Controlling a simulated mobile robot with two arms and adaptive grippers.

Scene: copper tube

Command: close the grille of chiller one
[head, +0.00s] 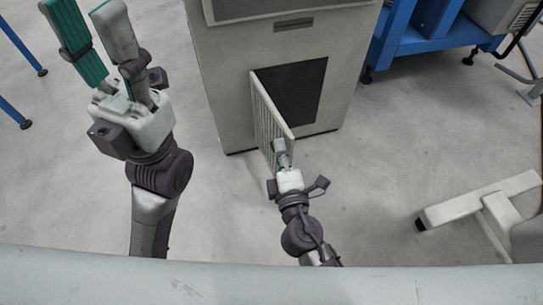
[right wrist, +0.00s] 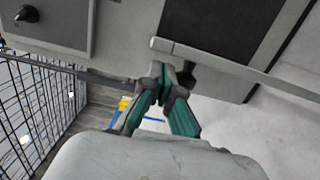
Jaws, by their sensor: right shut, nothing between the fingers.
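The chiller is a light grey cabinet (head: 225,65) at the top middle of the head view. Its grille (head: 268,115) is a pale slatted panel standing open, swung out from the left side of a dark opening (head: 298,92). My right gripper (head: 280,146) is shut and empty at the grille's near outer end; I cannot tell whether it touches. In the right wrist view its fingertips (right wrist: 163,72) meet close to a pale bar (right wrist: 235,68), seemingly the grille's edge. My left gripper (head: 82,12) is open and empty, left of the cabinet.
A blue bench frame (head: 400,45) stands right of the cabinet. A pale stand leg (head: 480,200) lies across the floor at lower right. Black wire mesh (right wrist: 40,100) shows at the left of the wrist view. The floor (head: 385,150) right of the grille is clear.

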